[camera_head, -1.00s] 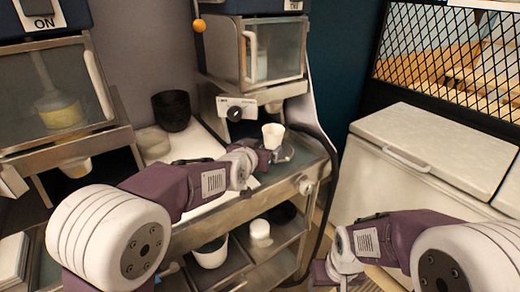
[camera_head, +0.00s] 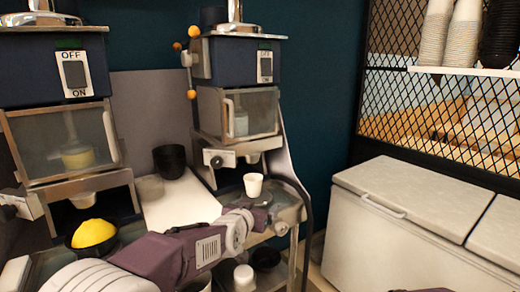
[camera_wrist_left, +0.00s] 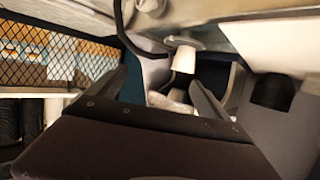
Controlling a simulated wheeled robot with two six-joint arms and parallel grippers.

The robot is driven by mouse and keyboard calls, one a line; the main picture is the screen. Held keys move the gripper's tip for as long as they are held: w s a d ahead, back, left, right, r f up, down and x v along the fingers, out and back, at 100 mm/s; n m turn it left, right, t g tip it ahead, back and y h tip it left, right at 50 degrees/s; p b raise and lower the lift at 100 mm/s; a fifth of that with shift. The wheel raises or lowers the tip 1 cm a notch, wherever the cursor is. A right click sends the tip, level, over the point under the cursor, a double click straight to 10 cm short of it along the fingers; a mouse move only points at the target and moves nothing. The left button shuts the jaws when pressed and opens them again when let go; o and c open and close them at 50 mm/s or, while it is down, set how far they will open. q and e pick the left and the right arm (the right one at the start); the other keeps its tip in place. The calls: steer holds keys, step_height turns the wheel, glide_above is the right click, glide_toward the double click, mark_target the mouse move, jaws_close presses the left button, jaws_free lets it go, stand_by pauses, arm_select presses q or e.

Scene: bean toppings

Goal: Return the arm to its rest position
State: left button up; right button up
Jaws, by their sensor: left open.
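My left arm reaches in from the bottom left in the head view. Its gripper (camera_head: 262,199) is near a small white cup (camera_head: 253,184) that stands upright below the right-hand dispenser (camera_head: 238,112). In the left wrist view my left gripper (camera_wrist_left: 160,95) has its two fingers spread wide with nothing between them. The white cup (camera_wrist_left: 184,58) shows there beyond the fingers, apart from them. My right gripper is out of view; only a sliver of the right arm shows at the bottom edge.
A left dispenser (camera_head: 62,140) stands above a dark bowl of yellow food (camera_head: 94,233). Stacked black bowls (camera_head: 170,161) stand on the counter behind my arm. A white chest freezer (camera_head: 400,215) is at right. Stacked cups (camera_head: 464,40) sit on a shelf (camera_head: 470,71) at upper right.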

arm_select(q)
steer(key=a+n+y+p, duration=0.1)
steer(key=a, duration=0.4)
steer(key=s+a+f+n+g+y+p, duration=0.1)
steer(key=s+a+f+g+y+p, duration=0.2)
steer(key=s+a+f, duration=0.45)
steer(key=s+a+f+g, duration=0.1)
steer(key=s+f+g, duration=0.2)
steer(key=s, duration=0.4)
steer(key=s+a+f+n+g, duration=0.1)
steer(key=s+a+f+g, duration=0.1)
steer(key=s, duration=0.6)
steer(key=s+a+f+g+p, duration=0.1)
steer(key=s+a+f+g, duration=0.1)
steer(key=s+f+g, duration=0.2)
steer(key=s+f, duration=0.2)
steer(key=s, duration=0.2)
steer(key=shift+n+g, duration=0.3)
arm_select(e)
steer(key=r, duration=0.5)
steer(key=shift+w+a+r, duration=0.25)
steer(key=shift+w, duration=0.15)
